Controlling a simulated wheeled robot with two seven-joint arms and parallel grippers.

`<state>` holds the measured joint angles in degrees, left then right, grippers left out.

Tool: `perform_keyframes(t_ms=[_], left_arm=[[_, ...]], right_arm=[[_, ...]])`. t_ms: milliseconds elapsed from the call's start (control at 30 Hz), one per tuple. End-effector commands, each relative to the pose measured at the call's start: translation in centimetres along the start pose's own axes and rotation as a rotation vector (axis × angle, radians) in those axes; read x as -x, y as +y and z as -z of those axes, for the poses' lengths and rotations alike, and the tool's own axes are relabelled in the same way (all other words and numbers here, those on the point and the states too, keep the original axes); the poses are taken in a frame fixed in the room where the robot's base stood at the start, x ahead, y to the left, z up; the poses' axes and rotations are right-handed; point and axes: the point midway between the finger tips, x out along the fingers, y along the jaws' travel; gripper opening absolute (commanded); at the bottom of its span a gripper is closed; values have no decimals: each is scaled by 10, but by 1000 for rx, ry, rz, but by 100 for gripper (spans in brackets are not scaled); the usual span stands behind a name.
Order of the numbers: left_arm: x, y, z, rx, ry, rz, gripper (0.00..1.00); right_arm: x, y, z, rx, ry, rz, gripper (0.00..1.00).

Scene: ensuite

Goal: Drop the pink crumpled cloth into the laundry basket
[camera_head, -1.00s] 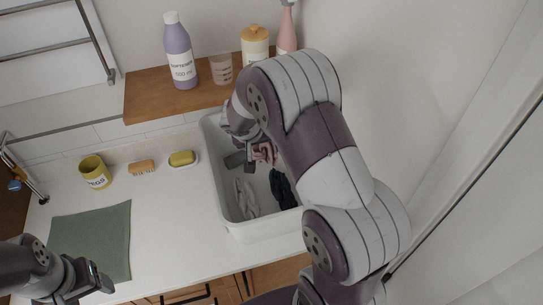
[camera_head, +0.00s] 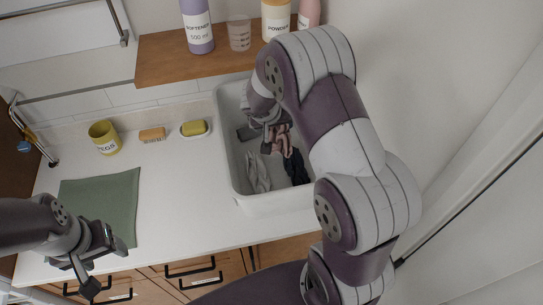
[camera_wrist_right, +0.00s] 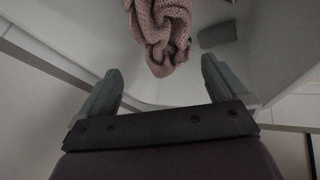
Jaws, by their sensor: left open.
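The pink crumpled cloth (camera_head: 277,139) is inside the white laundry basket (camera_head: 268,206), beside a grey cloth (camera_head: 257,174) and a dark cloth (camera_head: 296,168). In the right wrist view the pink cloth (camera_wrist_right: 160,35) lies beyond the fingertips, apart from them. My right gripper (camera_wrist_right: 162,72) is open and empty, with a wide gap between its fingers. My left gripper (camera_head: 107,266) is open and empty at the counter's front edge, near the green mat (camera_head: 98,210).
A wooden shelf (camera_head: 185,60) behind the basket holds a purple softener bottle (camera_head: 198,28), a clear cup (camera_head: 239,33) and a powder jar (camera_head: 276,18). A yellow pegs cup (camera_head: 104,137), a brush (camera_head: 152,134) and a soap dish (camera_head: 194,129) stand left. The counter's middle is clear.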

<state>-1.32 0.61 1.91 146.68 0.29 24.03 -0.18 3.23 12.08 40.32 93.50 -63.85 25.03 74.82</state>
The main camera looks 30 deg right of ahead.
Motion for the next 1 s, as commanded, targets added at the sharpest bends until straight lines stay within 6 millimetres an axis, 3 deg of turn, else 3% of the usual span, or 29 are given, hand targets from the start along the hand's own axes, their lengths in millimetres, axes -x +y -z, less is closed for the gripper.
perform_keyframes(t_ms=[267,367,700,833,1000], left_arm=[[-1,0,0,0,0,0,64],[-5,0,-1,0,0,0,64],[-21,0,-3,0,0,0,64],[-24,0,-3,0,0,0,64],[-24,0,-3,0,0,0,64]], right_arm=[[4,0,0,0,2,0,100],[20,-1,0,-2,5,1,100],[108,-2,-3,1,5,2,100],[125,-2,-3,0,4,-1,100],[131,-2,-3,0,2,-1,100]])
